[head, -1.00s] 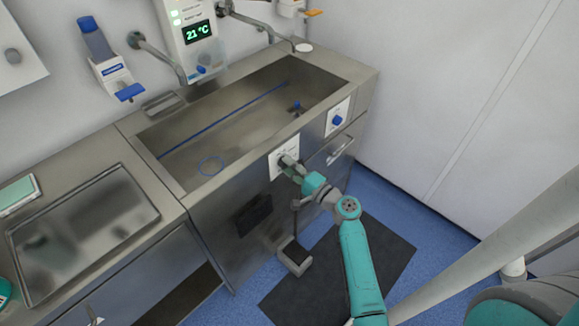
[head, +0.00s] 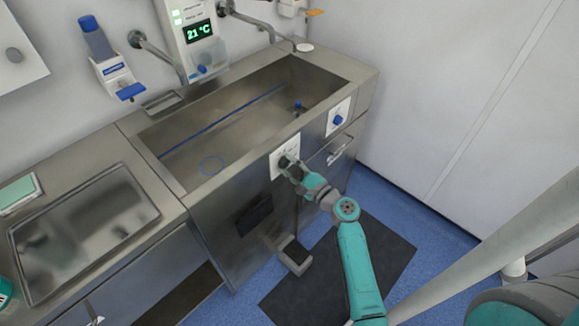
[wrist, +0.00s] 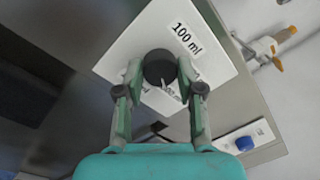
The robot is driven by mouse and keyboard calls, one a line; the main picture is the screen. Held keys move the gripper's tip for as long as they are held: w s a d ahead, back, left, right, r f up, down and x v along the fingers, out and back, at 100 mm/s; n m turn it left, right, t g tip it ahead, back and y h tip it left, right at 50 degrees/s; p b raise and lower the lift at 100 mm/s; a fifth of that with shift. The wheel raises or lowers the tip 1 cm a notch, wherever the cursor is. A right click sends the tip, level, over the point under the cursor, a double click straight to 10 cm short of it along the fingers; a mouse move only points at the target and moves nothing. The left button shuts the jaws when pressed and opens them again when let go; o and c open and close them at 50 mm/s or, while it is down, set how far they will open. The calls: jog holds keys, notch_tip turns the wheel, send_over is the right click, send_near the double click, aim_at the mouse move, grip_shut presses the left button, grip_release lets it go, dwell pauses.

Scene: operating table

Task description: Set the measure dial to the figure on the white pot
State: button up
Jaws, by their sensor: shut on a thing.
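The measure dial is a dark round knob (wrist: 160,66) on a white plate (wrist: 130,52) on the sink's front; it also shows in the head view (head: 285,161). My gripper (wrist: 161,76) is shut on the dial, one finger on each side. The plate reads "100 ml" near its top in the wrist view; other marks below the dial are partly hidden by the dial and fingers. I cannot make out the dial's setting. A small white round thing (head: 304,47) stands at the sink's back right corner; I cannot tell whether it is the white pot, and no figure is readable on it.
A second white plate with a blue knob (head: 338,120) is to the right of the dial, above a drawer handle (head: 341,151). The steel sink basin (head: 225,123) is behind. A wall display (head: 199,31) reads 21 °C. A pedal-like box (head: 294,257) is below.

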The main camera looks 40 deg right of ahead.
jog(key=shift+w+a+r, duration=0.1)
jog(key=shift+a+r, duration=0.05)
jog(key=shift+a, duration=0.05)
jog(key=o, duration=1.1)
jog(key=shift+o, duration=0.2)
jog(key=shift+d, duration=0.1)
jog(key=shift+s, duration=0.5)
jog(key=s, duration=1.1)
jog(key=shift+f, duration=0.35)
